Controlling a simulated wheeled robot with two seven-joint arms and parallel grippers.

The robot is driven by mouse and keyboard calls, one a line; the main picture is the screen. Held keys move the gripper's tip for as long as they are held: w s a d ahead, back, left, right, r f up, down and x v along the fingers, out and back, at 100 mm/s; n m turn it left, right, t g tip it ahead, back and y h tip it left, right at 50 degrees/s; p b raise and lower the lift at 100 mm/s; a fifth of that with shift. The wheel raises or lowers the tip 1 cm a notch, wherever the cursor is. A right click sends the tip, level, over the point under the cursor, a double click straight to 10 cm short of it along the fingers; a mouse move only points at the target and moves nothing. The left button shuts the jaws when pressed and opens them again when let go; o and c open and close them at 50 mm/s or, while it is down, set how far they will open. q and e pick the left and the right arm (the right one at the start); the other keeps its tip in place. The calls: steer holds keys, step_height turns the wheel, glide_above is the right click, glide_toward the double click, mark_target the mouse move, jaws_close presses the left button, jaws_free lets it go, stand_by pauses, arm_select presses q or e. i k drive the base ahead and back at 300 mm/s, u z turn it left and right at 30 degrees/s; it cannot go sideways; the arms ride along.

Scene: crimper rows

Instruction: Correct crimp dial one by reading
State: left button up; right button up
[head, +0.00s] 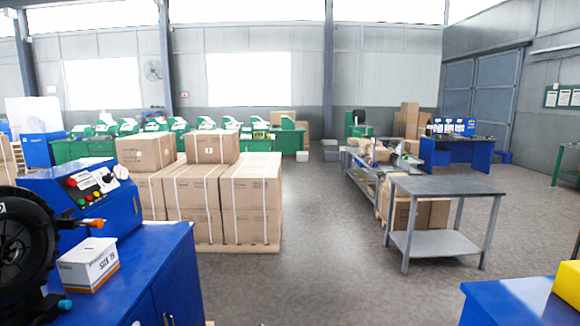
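A blue crimping machine (110,215) stands at the left on a blue cabinet (150,265). Its sloped panel carries a red button (71,182), small coloured knobs and a white round dial (121,172). The dial is too small to read. A black round part (18,245) with a ring-shaped face is at the far left, cut by the picture edge. An orange-tipped piece (97,223) sticks out beside it. A white and brown box (88,265) with "SIZE" printing stands on the cabinet top in front of the machine. Neither of my grippers shows.
Strapped cartons (250,195) on a pallet stand behind the cabinet. A grey metal table (445,187) is right of centre. A blue surface (510,303) with a yellow object (568,283) is at lower right. The floor between (320,270) is clear. Green machines line the back.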

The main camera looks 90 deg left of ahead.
mark_target(108, 179)
steer(key=u, duration=2.9)
steer(key=i, duration=2.75)
steer(key=u, duration=3.2)
